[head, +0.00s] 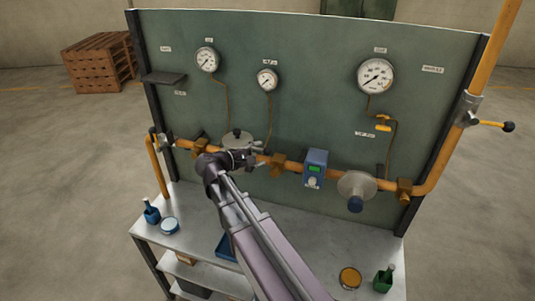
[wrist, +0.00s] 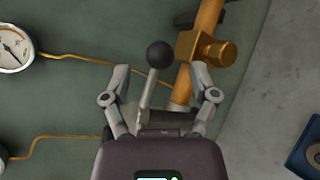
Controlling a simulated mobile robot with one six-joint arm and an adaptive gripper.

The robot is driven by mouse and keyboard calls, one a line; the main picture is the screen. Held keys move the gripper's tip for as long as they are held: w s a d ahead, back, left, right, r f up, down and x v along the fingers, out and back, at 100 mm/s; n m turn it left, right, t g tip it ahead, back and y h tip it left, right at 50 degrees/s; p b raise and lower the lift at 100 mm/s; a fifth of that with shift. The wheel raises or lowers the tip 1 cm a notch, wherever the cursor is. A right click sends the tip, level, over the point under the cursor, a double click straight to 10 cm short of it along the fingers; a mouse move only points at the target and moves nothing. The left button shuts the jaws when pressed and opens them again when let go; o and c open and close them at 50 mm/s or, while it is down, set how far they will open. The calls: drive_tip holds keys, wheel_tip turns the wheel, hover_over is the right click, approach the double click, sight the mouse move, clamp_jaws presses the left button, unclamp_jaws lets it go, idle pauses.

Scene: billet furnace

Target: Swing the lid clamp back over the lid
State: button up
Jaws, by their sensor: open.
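My gripper (head: 243,158) is at the orange pipe in front of the panel, beside a round grey metal body (head: 236,139) with a small dark knob on top. In the wrist view my gripper (wrist: 160,74) is open, a finger on each side of a grey lever (wrist: 147,88) with a black ball (wrist: 160,54). This lever looks like the lid clamp. The ball shows between and a little beyond the fingertips; I cannot tell whether a finger touches the lever. The lever's lower end is hidden behind my gripper, and I cannot make out the lid there.
A brass fitting (wrist: 204,48) on the orange pipe is close to one fingertip. A blue device (head: 316,168) and a grey wheel (head: 357,184) sit further right on the pipe. A bench (head: 205,212) below holds bottles and tins. Gauges are on the panel (head: 315,50).

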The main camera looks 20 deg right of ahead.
sight(264, 152)
drive_tip(key=shift+b+x, duration=0.3)
drive_tip(key=shift+x, duration=1.6)
clamp_jaws()
